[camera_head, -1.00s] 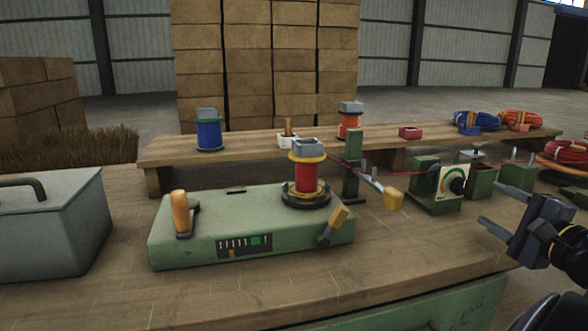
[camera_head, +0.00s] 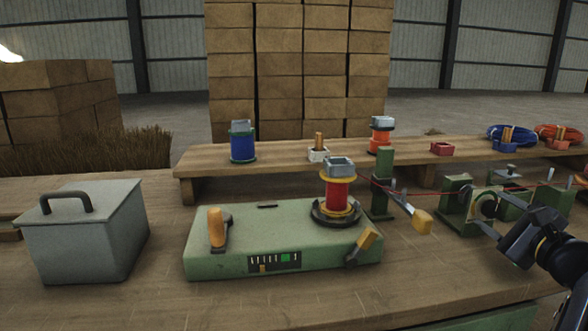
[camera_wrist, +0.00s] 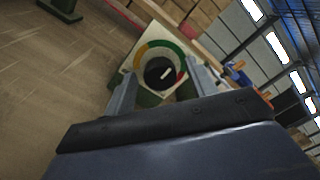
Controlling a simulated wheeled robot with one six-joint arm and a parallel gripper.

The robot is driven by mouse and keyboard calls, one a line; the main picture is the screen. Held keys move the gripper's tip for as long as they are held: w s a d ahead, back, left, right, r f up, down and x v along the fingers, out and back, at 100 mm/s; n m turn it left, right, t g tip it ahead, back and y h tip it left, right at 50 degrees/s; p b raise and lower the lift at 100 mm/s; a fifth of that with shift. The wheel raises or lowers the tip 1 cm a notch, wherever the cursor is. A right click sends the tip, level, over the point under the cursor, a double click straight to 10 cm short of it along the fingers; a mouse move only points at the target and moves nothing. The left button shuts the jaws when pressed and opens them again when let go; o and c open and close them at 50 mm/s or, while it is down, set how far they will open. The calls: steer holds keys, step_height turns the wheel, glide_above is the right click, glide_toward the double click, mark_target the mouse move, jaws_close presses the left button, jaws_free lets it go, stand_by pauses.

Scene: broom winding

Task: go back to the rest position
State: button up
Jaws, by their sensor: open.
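My gripper (camera_head: 492,211) is at the right of the head view, above the bench and in front of the green tension device (camera_head: 458,205). Its jaws are open with nothing seen between them. In the wrist view the two fingers (camera_wrist: 160,92) point towards a dial (camera_wrist: 160,68) with a coloured ring and dark centre. The dial lies beyond the fingertips; whether they touch it is unclear. The green winding machine (camera_head: 230,262) carries a red spool (camera_head: 339,197) with yellow flanges. A red line runs from the spool side to the right through the green devices.
A grey lidded box (camera_head: 85,245) stands at the left. The raised shelf (camera_head: 280,157) holds a blue spool (camera_head: 242,146), an orange spool (camera_head: 381,138), a small red box (camera_head: 442,148) and coils of blue (camera_head: 505,140) and orange cord (camera_head: 556,137). The bench front is clear.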

steer(key=m+p, duration=0.4)
steer(key=p, duration=0.1)
steer(key=shift+r, duration=0.25)
steer(key=m+p, duration=0.9)
steer(key=shift+f+m+p, duration=0.2)
steer(key=shift+m+p, duration=0.85)
steer(key=shift+m, duration=0.05)
